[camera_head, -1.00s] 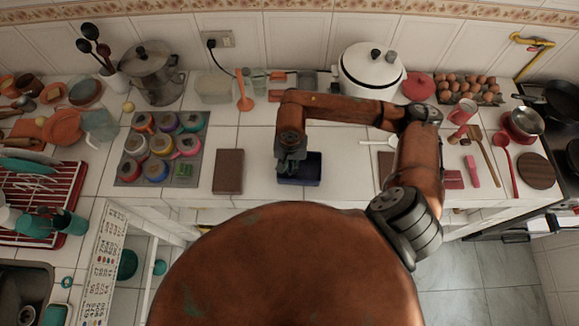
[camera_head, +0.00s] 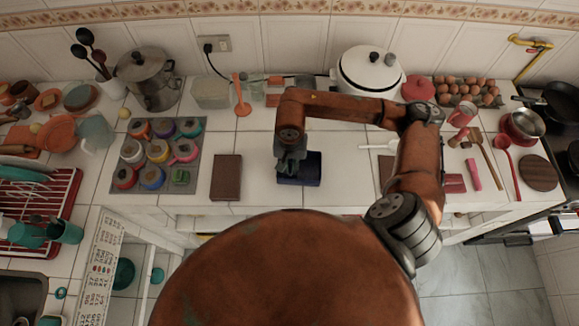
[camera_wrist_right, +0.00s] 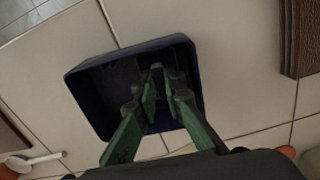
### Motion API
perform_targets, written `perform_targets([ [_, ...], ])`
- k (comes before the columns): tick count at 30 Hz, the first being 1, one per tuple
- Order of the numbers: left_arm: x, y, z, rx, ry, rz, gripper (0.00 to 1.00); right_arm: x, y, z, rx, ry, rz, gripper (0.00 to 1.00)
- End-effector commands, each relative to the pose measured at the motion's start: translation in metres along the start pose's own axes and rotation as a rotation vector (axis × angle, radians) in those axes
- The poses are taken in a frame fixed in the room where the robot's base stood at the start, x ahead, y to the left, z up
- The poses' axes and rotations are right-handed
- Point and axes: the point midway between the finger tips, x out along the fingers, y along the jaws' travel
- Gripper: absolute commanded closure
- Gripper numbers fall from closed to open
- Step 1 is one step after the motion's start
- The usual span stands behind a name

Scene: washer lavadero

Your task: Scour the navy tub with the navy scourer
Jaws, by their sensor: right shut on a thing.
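The navy tub (camera_head: 302,182) is a small open dark-blue box on the white tiled counter, near the front edge in the middle. It also shows in the right wrist view (camera_wrist_right: 88,88). My right gripper (camera_head: 290,167) points down into the tub. In the right wrist view its green fingers (camera_wrist_right: 157,88) reach inside the walls, over the tub's floor. It is shut on the navy scourer, which is mostly hidden between the fingertips and hard to tell from the dark tub. My left gripper is not in view.
A brown block (camera_head: 226,177) lies left of the tub, and a grey tray (camera_head: 158,157) of colourful jars stands further left. A white spoon (camera_head: 378,146) lies to the right. A white cooker (camera_head: 368,75) stands behind. The counter directly left of the tub is clear.

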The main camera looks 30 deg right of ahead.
Motion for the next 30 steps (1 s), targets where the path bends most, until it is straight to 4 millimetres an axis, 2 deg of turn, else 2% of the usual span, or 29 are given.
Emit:
perform_targets([
  [5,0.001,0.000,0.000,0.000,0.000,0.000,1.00,0.000,0.000,-0.002,0.000,0.001,-0.001,1.00],
  [18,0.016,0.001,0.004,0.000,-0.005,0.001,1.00,0.002,0.000,-0.023,-0.001,0.001,-0.001,1.00],
  [30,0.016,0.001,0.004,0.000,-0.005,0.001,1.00,0.001,0.000,-0.022,-0.002,0.001,-0.002,1.00],
])
